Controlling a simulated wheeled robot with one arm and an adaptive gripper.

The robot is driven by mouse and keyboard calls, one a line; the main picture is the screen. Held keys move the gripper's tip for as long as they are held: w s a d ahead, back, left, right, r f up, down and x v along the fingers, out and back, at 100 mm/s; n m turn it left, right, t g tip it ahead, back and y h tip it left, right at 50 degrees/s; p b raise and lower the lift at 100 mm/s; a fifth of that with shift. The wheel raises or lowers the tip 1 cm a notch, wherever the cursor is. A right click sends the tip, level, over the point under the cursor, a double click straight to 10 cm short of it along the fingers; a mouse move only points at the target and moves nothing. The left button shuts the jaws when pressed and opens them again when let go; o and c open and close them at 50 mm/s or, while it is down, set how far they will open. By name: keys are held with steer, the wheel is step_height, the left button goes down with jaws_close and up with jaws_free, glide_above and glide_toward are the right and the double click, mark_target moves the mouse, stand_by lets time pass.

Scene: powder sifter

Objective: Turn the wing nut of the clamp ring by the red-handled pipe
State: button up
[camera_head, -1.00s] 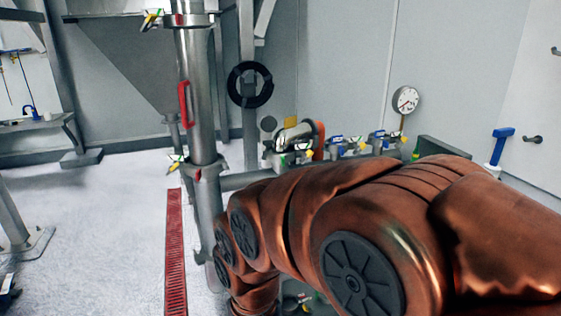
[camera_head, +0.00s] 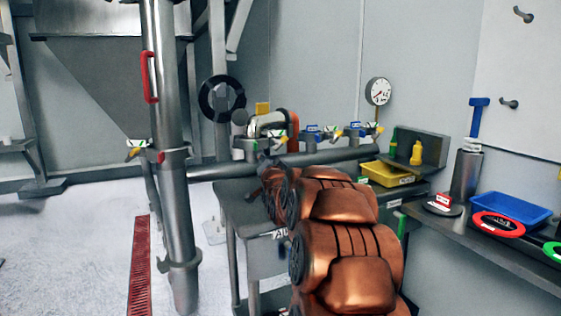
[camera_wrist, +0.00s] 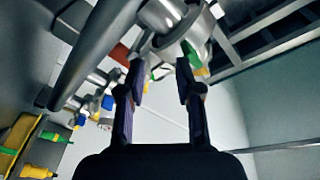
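The red-handled pipe (camera_head: 172,215) stands upright left of centre in the head view, with its red handle (camera_head: 147,77) on the upper part. A clamp ring (camera_head: 176,154) goes around it below the handle. Its wing nut (camera_head: 136,149), with green, white and yellow parts, is on the left side. My gripper (camera_wrist: 160,72) is open and empty in the wrist view, its two dark fingers apart. Metal pipework with a flange (camera_wrist: 170,15) and small green and yellow parts is just beyond the fingertips. I cannot tell which clamp this is. In the head view my arm hides the gripper.
A bent pipe (camera_head: 268,121) and several blue-handled valves (camera_head: 312,137) are right of the pipe. A grey bench (camera_head: 235,205) is below them. A yellow tray (camera_head: 388,174), a blue tray (camera_head: 517,207) and a red ring (camera_head: 497,224) are at right. Floor at left is mostly clear.

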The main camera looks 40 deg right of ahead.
mark_target(281, 146)
steer(key=shift+w+d+r+m+t+h+b, duration=0.15)
steer(key=shift+w+d+r+m+h+b, duration=0.35)
steer(key=shift+d, duration=1.2)
steer(key=shift+w+d+r+m+t+h+b, duration=0.15)
steer(key=shift+w+d+r+h, duration=0.35)
steer(key=shift+w+d, duration=0.85)
steer(key=shift+w+d+r+m+t+h+b, duration=0.2)
steer(key=shift+w+d+r+m+h+b, duration=0.3)
steer(key=shift+d, duration=1.55)
steer(key=shift+s+r+n, duration=0.1)
steer(key=shift+s+n, duration=0.1)
steer(key=shift+n, duration=0.05)
steer(key=shift+c, duration=0.4)
jaws_close()
